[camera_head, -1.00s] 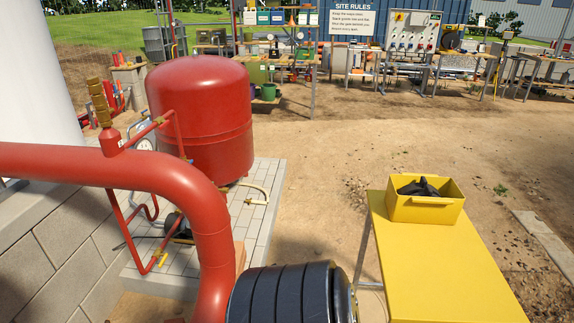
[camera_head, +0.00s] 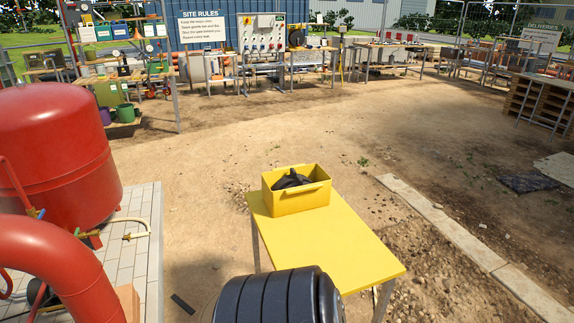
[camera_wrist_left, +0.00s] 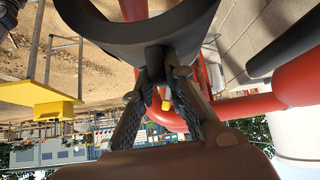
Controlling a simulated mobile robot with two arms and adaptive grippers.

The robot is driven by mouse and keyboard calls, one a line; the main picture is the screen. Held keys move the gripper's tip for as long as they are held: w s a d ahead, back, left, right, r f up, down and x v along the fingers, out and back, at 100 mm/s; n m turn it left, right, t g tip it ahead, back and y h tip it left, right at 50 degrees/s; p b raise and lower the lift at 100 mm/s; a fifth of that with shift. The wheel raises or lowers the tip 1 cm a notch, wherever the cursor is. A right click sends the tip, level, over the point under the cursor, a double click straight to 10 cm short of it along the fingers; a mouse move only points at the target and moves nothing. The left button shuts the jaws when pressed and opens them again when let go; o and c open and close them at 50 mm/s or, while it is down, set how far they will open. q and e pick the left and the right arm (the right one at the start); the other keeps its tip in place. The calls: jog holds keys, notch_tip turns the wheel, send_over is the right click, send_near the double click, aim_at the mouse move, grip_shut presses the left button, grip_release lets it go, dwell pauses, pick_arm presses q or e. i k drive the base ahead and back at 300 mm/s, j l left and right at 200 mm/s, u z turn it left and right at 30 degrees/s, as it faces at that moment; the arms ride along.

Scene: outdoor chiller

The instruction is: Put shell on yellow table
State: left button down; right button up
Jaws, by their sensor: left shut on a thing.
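The dark, curved shell (camera_wrist_left: 125,30) shows at the top of the left wrist view. My left gripper (camera_wrist_left: 163,70) is shut on a narrow dark part of it. In the head view, a black ribbed rounded body (camera_head: 268,298) at the bottom edge looks like the same shell; the gripper is hidden there. The yellow table (camera_head: 340,245) stands just beyond and to the right of it. The table also shows at the left of the left wrist view (camera_wrist_left: 25,92). My right gripper is not in view.
A yellow box (camera_head: 302,200) with black contents stands on the table's far end; the nearer top is bare. A red tank (camera_head: 50,150) and thick red pipe (camera_head: 60,265) are at left. A kerb (camera_head: 440,225) runs along the ground at right. Open dirt lies beyond the table.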

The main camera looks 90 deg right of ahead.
aim_at(329, 250)
jog(key=k+l+z, duration=0.2)
jog(key=z, duration=0.3)
jog(key=k+l+z, duration=0.15)
jog(key=z, duration=0.3)
jog(key=l+z, duration=0.5)
jog(key=k+l+z, duration=0.1)
jog(key=z, duration=0.4)
jog(key=i+l+z, duration=0.15)
jog(key=l, duration=1.3)
jog(key=k, duration=0.1)
